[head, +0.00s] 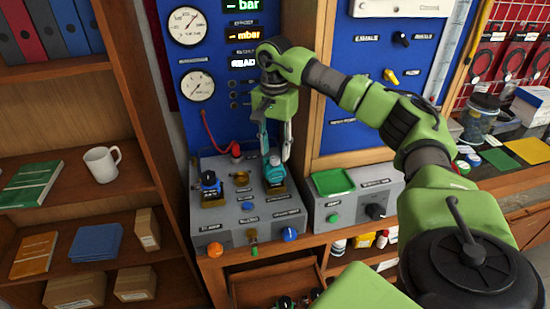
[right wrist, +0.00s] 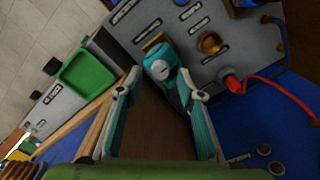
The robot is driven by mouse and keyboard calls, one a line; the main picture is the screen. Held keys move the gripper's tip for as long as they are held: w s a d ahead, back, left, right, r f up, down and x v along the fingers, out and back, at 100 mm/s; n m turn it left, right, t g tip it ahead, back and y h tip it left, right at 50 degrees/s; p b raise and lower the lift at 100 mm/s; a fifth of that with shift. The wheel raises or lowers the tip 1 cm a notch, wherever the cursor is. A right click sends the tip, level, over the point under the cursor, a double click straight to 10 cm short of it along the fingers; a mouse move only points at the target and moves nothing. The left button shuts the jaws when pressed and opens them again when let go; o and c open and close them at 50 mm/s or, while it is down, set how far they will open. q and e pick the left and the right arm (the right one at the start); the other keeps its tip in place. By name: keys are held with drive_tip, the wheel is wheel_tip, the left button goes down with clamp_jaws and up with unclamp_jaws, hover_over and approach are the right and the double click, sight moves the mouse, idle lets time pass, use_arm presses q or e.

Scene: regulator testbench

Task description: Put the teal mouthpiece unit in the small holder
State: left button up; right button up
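The teal mouthpiece unit (head: 273,171) stands at the right of the grey test bench's top, at a small brass-coloured holder (head: 278,188). In the right wrist view the unit (right wrist: 163,66) lies just beyond the fingertips, with the holder's brass edge (right wrist: 154,42) behind it. My right gripper (head: 275,150) reaches down over the unit from above. Its two fingers are spread apart (right wrist: 166,84), with no clear grip on the unit. How deep the unit sits in the holder is hidden. My left gripper is in neither view.
On the grey bench (head: 225,219) a black-and-blue unit (head: 210,182) stands at left, with a brass round fitting (head: 241,178) and a red hose connector (head: 236,150) nearby. A grey box with a green tray (head: 334,181) is at right. The gauge panel (head: 222,90) rises behind.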

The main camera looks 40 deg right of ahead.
wheel_tip(320, 180, up, 9)
drive_tip(key=shift+b, duration=0.4)
idle(0.4)
